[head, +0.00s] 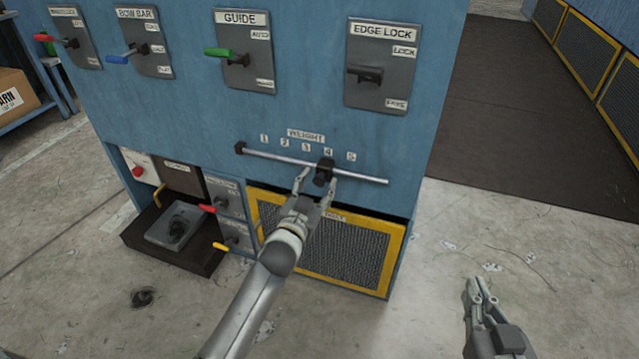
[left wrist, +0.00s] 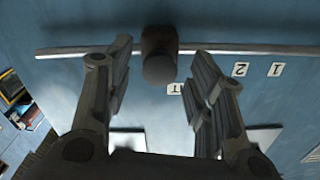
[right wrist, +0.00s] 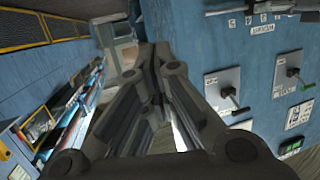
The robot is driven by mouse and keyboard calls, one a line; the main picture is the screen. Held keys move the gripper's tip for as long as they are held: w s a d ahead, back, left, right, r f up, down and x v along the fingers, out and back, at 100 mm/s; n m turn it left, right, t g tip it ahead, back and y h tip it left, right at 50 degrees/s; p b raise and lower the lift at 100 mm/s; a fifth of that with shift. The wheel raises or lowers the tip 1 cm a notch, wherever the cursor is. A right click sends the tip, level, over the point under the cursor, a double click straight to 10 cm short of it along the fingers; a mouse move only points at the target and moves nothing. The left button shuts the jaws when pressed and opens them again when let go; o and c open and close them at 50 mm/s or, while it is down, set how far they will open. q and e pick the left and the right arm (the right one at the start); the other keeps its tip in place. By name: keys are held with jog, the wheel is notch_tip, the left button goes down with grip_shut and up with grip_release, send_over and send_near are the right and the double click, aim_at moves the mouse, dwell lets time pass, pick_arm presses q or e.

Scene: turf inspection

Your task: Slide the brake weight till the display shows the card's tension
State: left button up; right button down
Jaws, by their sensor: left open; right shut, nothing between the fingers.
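The brake weight (head: 324,171) is a dark block on a thin metal rail (head: 275,157) below the WEIGHT label, close under the 4 of the scale. My left gripper (head: 319,177) is open, with its fingertips on either side of the weight. In the left wrist view the weight (left wrist: 159,58) sits between the two spread fingertips (left wrist: 160,55); I cannot tell whether either finger touches it. My right gripper (head: 481,288) is shut and empty, low over the floor at the right. Its closed fingers also show in the right wrist view (right wrist: 155,60).
The blue cabinet (head: 200,110) carries several lever switches, including GUIDE (head: 243,50) and EDGE LOCK (head: 383,65), above the rail. A yellow-framed mesh panel (head: 335,252) lies below it.

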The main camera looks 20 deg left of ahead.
pick_arm(q)
jog(key=shift+w, duration=1.15)
pick_arm(e)
jog(key=shift+w+a+r+t, duration=0.2)
jog(key=shift+r+t, duration=0.25)
jog(key=shift+r, duration=0.3)
jog(key=shift+w+a+r+t, duration=0.15)
jog(key=shift+r+t, duration=0.3)
jog(key=shift+r, duration=0.25)
pick_arm(q)
grip_shut()
